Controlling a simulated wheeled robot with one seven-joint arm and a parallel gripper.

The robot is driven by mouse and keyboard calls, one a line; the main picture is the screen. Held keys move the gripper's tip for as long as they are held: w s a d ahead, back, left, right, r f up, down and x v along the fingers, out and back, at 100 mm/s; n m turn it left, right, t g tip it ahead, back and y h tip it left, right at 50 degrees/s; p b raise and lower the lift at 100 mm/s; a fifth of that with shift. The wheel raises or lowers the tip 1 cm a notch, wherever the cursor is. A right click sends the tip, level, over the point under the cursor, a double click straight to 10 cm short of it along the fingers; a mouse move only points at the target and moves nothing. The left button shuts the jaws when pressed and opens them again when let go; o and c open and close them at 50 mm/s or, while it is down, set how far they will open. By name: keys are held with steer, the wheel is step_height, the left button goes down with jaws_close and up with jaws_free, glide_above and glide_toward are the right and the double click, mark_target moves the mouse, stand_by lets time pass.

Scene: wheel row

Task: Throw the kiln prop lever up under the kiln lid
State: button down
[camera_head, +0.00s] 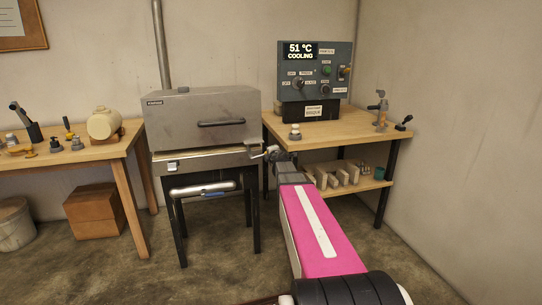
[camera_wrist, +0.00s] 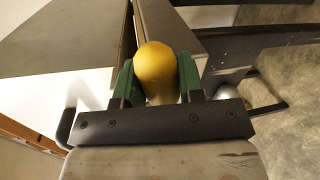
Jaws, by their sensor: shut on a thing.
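The grey kiln lid (camera_head: 200,118) with its dark bar handle (camera_head: 221,122) sits above the kiln body on dark legs. I cannot tell how large any gap under the lid is. My gripper (camera_head: 272,153) is at the kiln's front right corner, beside the lid edge. In the wrist view my gripper (camera_wrist: 158,85) is shut on a rounded yellow knob (camera_wrist: 156,68), between its green finger pads. The knob appears to be the end of the kiln prop lever; the rest of the lever is hidden behind it and the gripper.
A control box (camera_head: 315,75) reading 51 °C COOLING stands on the right wooden table (camera_head: 350,125). A left bench (camera_head: 70,150) holds several tools and a cream cylinder. A silver cylinder (camera_head: 203,188) hangs under the kiln front. Floor in front of the kiln is clear.

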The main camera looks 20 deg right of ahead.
stand_by(0.3)
steer(key=c, duration=0.7)
jaws_free()
steer(key=shift+a, duration=0.1)
steer(key=shift+c, duration=0.2)
steer(key=shift+s, duration=0.1)
steer(key=s+r, duration=0.2)
steer(key=s, duration=0.8)
steer(key=shift+s+a, duration=0.2)
steer(key=shift+s, duration=0.05)
